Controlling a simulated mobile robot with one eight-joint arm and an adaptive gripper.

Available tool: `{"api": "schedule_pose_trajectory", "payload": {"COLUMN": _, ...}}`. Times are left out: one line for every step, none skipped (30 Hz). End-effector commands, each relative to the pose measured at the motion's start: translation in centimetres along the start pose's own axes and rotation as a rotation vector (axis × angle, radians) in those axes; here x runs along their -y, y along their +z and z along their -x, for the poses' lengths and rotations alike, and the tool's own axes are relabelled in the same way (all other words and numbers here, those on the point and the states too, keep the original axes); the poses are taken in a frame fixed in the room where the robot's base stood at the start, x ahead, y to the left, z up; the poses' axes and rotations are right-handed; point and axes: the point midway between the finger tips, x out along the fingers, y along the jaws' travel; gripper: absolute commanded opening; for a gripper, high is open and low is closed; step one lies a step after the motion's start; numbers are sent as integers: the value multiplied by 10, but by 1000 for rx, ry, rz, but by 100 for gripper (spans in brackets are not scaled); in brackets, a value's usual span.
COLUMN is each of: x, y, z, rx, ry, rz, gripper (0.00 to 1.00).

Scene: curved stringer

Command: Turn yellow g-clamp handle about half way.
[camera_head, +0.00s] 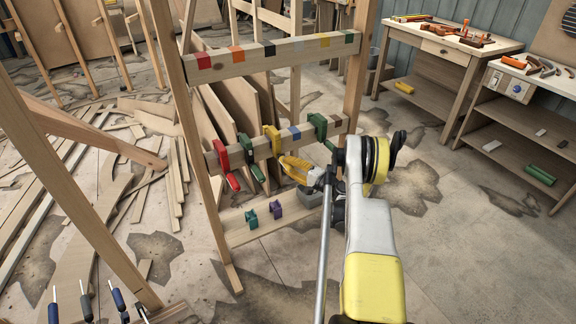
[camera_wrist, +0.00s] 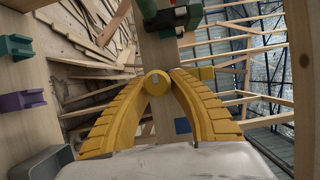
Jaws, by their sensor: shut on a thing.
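The yellow g-clamp (camera_head: 271,134) hangs on the lower rail of the wooden rack, between a green clamp and a blue square. My gripper (camera_head: 284,161) has yellow fingers and is just below this clamp. In the wrist view, the fingertips of my gripper (camera_wrist: 157,76) close from both sides on a round yellow handle (camera_wrist: 156,83), seen end-on. The rest of the yellow clamp is mostly hidden behind the handle and fingers in that view.
Red (camera_head: 221,157) and green (camera_head: 246,150) clamps hang to the left, another green clamp (camera_head: 318,125) to the right. Small green (camera_head: 251,218) and purple (camera_head: 276,209) clamps stand on the rack's bottom board. A rack post (camera_head: 356,65) rises close to my arm.

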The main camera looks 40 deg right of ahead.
Motion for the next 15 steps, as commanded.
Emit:
{"api": "schedule_pose_trajectory", "payload": {"x": 0, "y": 0, "z": 0, "rx": 0, "ry": 0, "rz": 0, "gripper": 0}}
{"api": "schedule_pose_trajectory", "payload": {"x": 0, "y": 0, "z": 0, "rx": 0, "ry": 0, "rz": 0, "gripper": 0}}
{"api": "schedule_pose_trajectory", "payload": {"x": 0, "y": 0, "z": 0, "rx": 0, "ry": 0, "rz": 0, "gripper": 0}}
{"api": "schedule_pose_trajectory", "payload": {"x": 0, "y": 0, "z": 0, "rx": 0, "ry": 0, "rz": 0, "gripper": 0}}
{"api": "schedule_pose_trajectory", "payload": {"x": 0, "y": 0, "z": 0, "rx": 0, "ry": 0, "rz": 1, "gripper": 29}}
{"api": "schedule_pose_trajectory", "payload": {"x": 0, "y": 0, "z": 0, "rx": 0, "ry": 0, "rz": 1, "gripper": 42}}
{"api": "schedule_pose_trajectory", "payload": {"x": 0, "y": 0, "z": 0, "rx": 0, "ry": 0, "rz": 1, "gripper": 47}}
{"api": "schedule_pose_trajectory", "payload": {"x": 0, "y": 0, "z": 0, "rx": 0, "ry": 0, "rz": 1, "gripper": 47}}
{"api": "schedule_pose_trajectory", "payload": {"x": 0, "y": 0, "z": 0, "rx": 0, "ry": 0, "rz": 1, "gripper": 47}}
{"api": "schedule_pose_trajectory", "payload": {"x": 0, "y": 0, "z": 0, "rx": 0, "ry": 0, "rz": 1, "gripper": 47}}
{"api": "schedule_pose_trajectory", "payload": {"x": 0, "y": 0, "z": 0, "rx": 0, "ry": 0, "rz": 1, "gripper": 47}}
{"api": "schedule_pose_trajectory", "payload": {"x": 0, "y": 0, "z": 0, "rx": 0, "ry": 0, "rz": 1, "gripper": 47}}
{"api": "schedule_pose_trajectory", "payload": {"x": 0, "y": 0, "z": 0, "rx": 0, "ry": 0, "rz": 1, "gripper": 47}}
{"api": "schedule_pose_trajectory", "payload": {"x": 0, "y": 0, "z": 0, "rx": 0, "ry": 0, "rz": 1, "gripper": 47}}
{"api": "schedule_pose_trajectory", "payload": {"x": 0, "y": 0, "z": 0, "rx": 0, "ry": 0, "rz": 1, "gripper": 47}}
